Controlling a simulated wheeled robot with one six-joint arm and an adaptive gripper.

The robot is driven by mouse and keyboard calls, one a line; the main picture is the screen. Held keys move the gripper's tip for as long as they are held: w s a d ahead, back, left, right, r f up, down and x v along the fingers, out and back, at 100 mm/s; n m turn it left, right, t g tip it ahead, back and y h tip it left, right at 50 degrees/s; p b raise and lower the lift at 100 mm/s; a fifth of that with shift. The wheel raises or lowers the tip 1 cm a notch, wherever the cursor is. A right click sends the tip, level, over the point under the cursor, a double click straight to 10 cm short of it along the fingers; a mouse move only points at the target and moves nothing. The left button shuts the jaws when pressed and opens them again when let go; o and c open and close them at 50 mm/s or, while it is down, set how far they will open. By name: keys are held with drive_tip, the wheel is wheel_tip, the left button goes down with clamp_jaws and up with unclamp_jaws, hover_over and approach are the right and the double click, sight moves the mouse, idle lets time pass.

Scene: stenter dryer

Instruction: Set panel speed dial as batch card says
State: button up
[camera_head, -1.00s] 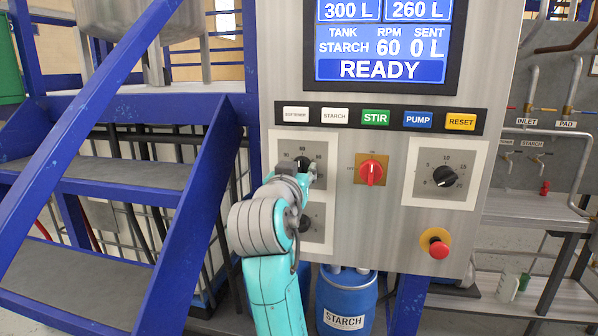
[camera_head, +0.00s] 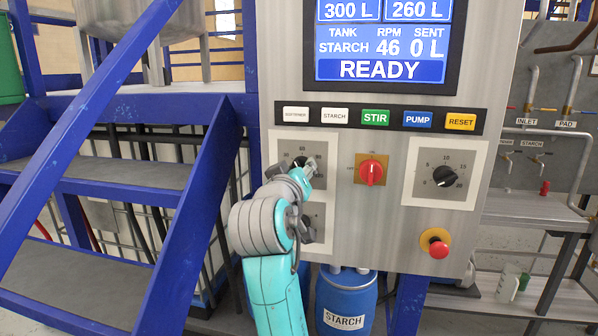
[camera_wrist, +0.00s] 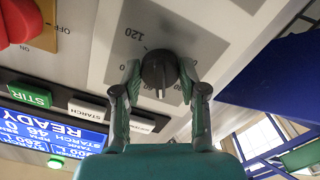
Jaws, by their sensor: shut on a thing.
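The speed dial is a dark round knob (camera_wrist: 159,72) on a grey scale plate (camera_wrist: 190,35) in the wrist view, with 120 printed on the scale. My gripper (camera_wrist: 160,82) has its two fingers on either side of the knob, shut on it. In the head view my gripper (camera_head: 303,172) covers most of this dial at the panel's upper left. The panel screen (camera_head: 381,45) reads STARCH, RPM 46, SENT 0 L and READY. No batch card can be made out.
A red switch (camera_head: 371,171) and another dial (camera_head: 444,177) sit to the right. A red stop button (camera_head: 437,248) is below them. A row of buttons, including green STIR (camera_head: 376,117), runs above. Blue stair rails (camera_head: 190,190) stand close on the left.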

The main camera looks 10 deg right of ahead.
drive_tip(key=n, duration=0.6)
idle(0.6)
drive_tip(key=o, duration=1.1)
drive_tip(key=shift+o, duration=0.2)
drive_tip(key=shift+s, duration=0.1)
drive_tip(key=v, duration=1.1)
drive_tip(key=shift+s, duration=0.4)
drive_tip(key=shift+r, duration=0.1)
